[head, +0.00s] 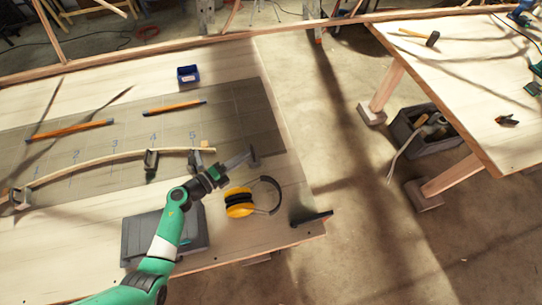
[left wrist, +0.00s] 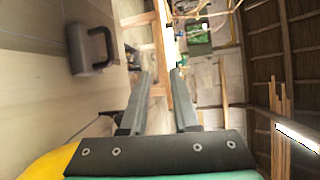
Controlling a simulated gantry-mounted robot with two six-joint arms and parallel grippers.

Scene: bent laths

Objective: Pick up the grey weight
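The grey weight, a block with a dark handle, shows in the left wrist view (left wrist: 80,50) resting on the board at the upper left. In the head view the dark grey shape just past my fingertips appears to be the weight (head: 254,158). My left gripper (head: 240,160) reaches over the mat's right end. In the left wrist view its fingers (left wrist: 160,85) are spread apart with nothing between them, and the weight lies to their left, outside the gap. My right gripper is in neither view.
Yellow earmuffs (head: 240,203) lie close beside my left gripper. A bent lath (head: 105,160) runs through several dark blocks on the mat. A grey case (head: 135,238) lies under my arm. A blue bin (head: 188,74) stands at the back. Bare board lies right of the mat.

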